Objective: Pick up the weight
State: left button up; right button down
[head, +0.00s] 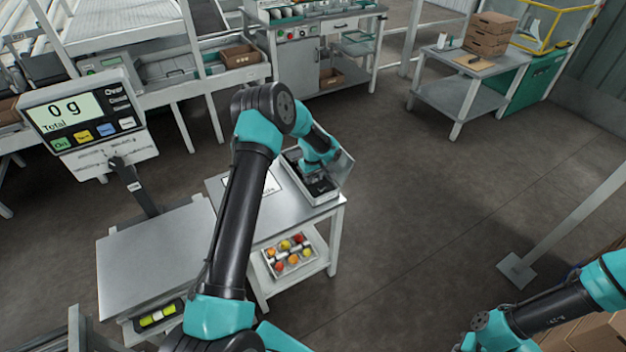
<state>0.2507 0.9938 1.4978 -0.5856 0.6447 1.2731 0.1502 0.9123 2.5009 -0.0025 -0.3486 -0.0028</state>
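My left arm reaches over the small grey table, and my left gripper (319,186) is down at an open case (323,200) with a dark lining and a raised lid. The fingers are small and dark against that lining, so I cannot tell whether they are open or shut. I cannot make out the weight; it may be hidden in the case behind the gripper and wrist. Part of my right arm shows at the lower right, with its gripper out of view.
A scale with a bare metal platform (150,262) stands left of the table; its display (72,112) reads 0 g. A bench with cardboard boxes (489,32) stands at the back right. The floor between is clear.

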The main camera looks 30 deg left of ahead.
pick_arm(q)
jog(key=c, duration=0.6)
jog(key=shift+r, duration=0.15)
jog(key=shift+r, duration=0.6)
notch_tip(320, 180, up, 2)
jog(key=shift+r, duration=0.15)
jog(key=s+d, duration=0.2)
jog(key=s, duration=0.2)
jog(key=s+d+r, duration=0.1)
jog(key=s+d, duration=0.2)
jog(key=s, duration=0.2)
jog(key=s+d, duration=0.3)
jog(key=s, duration=0.1)
jog(key=shift+s+d+r, duration=0.15)
jog(key=shift+s+d, duration=0.05)
jog(key=shift+s, duration=0.15)
